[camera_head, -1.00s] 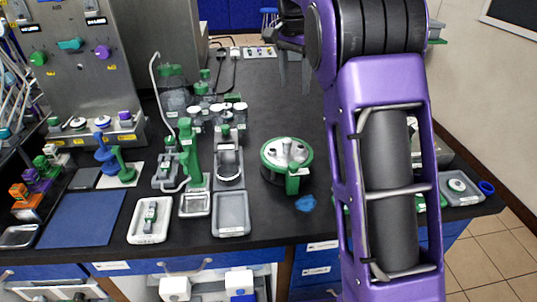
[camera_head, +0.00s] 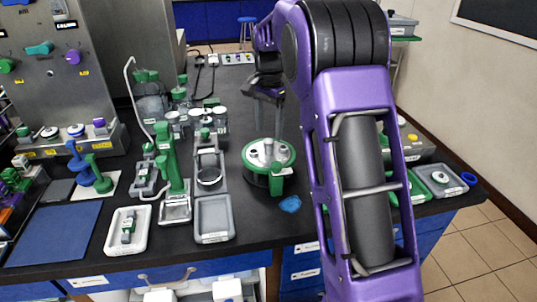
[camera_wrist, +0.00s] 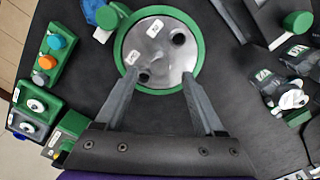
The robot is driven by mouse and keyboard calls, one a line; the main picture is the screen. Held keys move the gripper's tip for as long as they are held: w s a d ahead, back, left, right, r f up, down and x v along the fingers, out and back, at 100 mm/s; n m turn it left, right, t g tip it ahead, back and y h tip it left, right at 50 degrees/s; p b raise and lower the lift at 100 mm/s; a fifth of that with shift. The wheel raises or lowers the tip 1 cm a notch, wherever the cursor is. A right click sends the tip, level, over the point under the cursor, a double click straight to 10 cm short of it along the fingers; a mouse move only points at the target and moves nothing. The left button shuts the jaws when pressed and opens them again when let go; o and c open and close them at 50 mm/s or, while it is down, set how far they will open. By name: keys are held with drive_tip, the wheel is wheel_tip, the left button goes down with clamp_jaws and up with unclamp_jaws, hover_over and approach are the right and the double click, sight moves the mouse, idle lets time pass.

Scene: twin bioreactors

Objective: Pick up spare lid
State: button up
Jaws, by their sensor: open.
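The lid (camera_head: 268,153) is a round, pale metal disc with a green rim and fittings on top. In the head view it sits on the black bench, with a green block (camera_head: 277,182) at its front. In the wrist view the lid (camera_wrist: 162,38) shows two dark ports and white labels. My gripper (camera_head: 268,112) is over the lid in the head view, fingers pointing down. In the wrist view my gripper (camera_wrist: 158,74) is open, its two fingertips apart over the near part of the rim. Nothing is between them; whether they touch the rim cannot be told.
A blue crumpled item (camera_head: 290,204) lies in front of the lid. A grey tray (camera_head: 214,220) and white tray (camera_head: 127,231) stand at the front left. Several white-capped bottles (camera_head: 196,118) stand behind left.

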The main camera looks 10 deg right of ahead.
sight(270, 140)
wheel_tip(270, 140, down, 5)
drive_tip(key=shift+d+f+b, duration=0.15)
drive_tip(key=shift+b, duration=0.45)
drive_tip(key=shift+c, duration=0.2)
clamp_jaws()
drive_tip(key=shift+w, duration=0.1)
idle(0.8)
